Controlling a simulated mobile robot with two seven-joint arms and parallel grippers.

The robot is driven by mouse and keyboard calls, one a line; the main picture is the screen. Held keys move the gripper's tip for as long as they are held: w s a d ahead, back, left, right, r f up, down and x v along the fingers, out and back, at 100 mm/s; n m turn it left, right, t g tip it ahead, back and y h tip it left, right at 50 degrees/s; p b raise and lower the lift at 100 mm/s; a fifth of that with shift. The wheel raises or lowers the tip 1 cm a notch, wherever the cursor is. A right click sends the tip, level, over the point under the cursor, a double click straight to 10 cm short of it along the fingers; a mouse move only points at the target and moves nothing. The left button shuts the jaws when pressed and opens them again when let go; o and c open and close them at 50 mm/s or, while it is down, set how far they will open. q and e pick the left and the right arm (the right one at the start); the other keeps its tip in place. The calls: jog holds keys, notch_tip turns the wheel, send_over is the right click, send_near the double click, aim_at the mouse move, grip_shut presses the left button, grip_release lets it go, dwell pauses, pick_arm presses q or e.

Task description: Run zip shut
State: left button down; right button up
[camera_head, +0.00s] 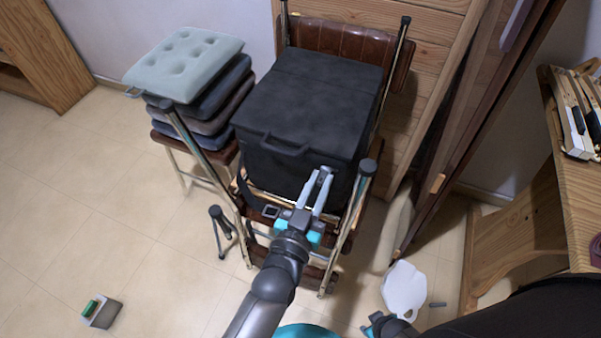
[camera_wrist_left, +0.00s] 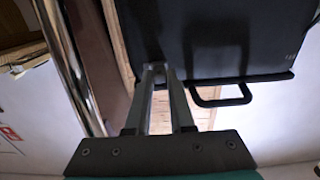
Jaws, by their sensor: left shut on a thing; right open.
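A black box-shaped bag (camera_head: 315,88) with a flat lid sits on a metal-framed chair; it also fills the upper right of the left wrist view (camera_wrist_left: 225,40). Its front handle (camera_head: 284,147) shows in both views (camera_wrist_left: 222,101). My left gripper (camera_head: 325,172) is at the bag's front right top edge. Its fingertips (camera_wrist_left: 154,70) meet at the bag and are shut on the small zip pull, which they mostly hide. The zip line is too dark to follow. My right gripper (camera_head: 386,325) is open and low at the bottom edge, away from the bag, partly cut off.
The chair's metal posts (camera_head: 363,190) rise beside the bag. A stool with stacked cushions (camera_head: 190,65) stands to the left. Wooden panels (camera_head: 440,70) stand behind right, and a wooden desk (camera_head: 575,200) far right. A white flat item (camera_head: 404,290) lies on the floor. Open floor lies left.

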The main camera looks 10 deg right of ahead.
pick_arm(q)
jog(key=shift+s+d, duration=0.45)
jog(key=shift+d, duration=0.1)
jog(key=c, duration=0.8)
grip_release()
jog(key=shift+d, duration=0.1)
